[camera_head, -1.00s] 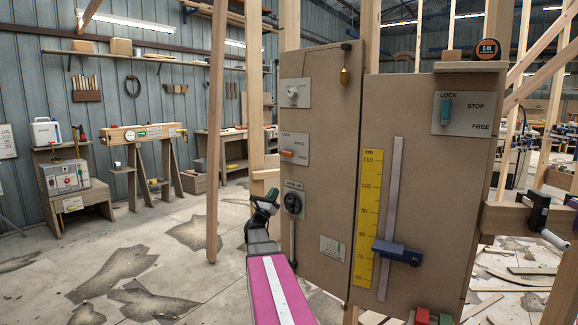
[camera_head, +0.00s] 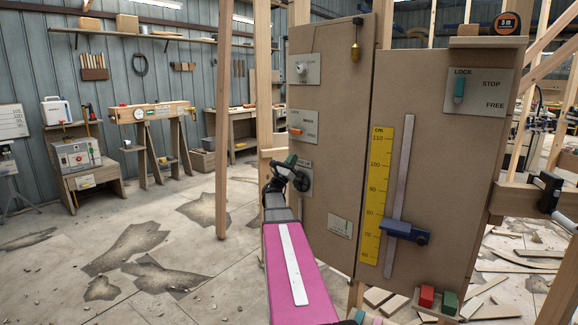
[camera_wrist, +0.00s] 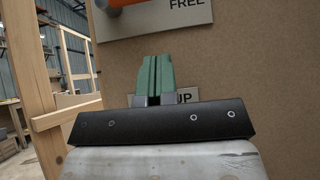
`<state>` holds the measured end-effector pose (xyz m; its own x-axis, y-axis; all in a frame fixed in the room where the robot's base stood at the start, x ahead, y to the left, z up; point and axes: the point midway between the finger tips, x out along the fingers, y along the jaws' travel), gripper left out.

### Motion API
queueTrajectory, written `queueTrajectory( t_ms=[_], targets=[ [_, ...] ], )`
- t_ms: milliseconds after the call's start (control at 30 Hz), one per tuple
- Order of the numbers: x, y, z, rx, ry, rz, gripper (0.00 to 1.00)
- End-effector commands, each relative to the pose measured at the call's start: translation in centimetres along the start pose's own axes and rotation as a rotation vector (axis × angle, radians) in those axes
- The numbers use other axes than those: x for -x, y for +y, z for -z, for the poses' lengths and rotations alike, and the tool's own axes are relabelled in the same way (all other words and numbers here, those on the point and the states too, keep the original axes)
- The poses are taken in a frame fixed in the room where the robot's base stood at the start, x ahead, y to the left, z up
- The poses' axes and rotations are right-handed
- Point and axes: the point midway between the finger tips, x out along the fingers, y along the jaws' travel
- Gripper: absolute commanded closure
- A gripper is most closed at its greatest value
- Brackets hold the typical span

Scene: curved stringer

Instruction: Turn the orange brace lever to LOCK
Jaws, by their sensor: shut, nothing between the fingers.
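The orange brace lever (camera_head: 296,131) lies about level on a small grey plate (camera_head: 309,126) on the left board. Its orange end also shows at the top of the wrist view (camera_wrist: 120,3), cut off by the frame edge, beside the word FREE on the plate. My gripper (camera_head: 290,160) is below the lever, in front of the black knob's plate. In the wrist view its green fingers (camera_wrist: 155,72) are together and empty, below the orange lever and apart from it. The fingers partly cover a lower label ending in UP.
The black knob (camera_head: 305,180) is close to my gripper. A switch plate (camera_head: 303,69) sits above the lever. A teal lever (camera_head: 459,90) and a blue slider (camera_head: 403,231) are on the right board. A wooden post (camera_wrist: 36,95) stands left of the board.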

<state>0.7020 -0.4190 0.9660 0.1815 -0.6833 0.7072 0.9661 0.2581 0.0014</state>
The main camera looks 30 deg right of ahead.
Motion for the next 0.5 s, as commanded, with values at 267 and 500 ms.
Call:
queueTrajectory(
  t_ms=[267,500],
  targets=[
    [-5.1,0.1,-0.3,0.0,-0.001,0.0,1.0],
    [-6.8,0.0,-2.3,0.0,0.0,-0.001,1.0]
  ],
)
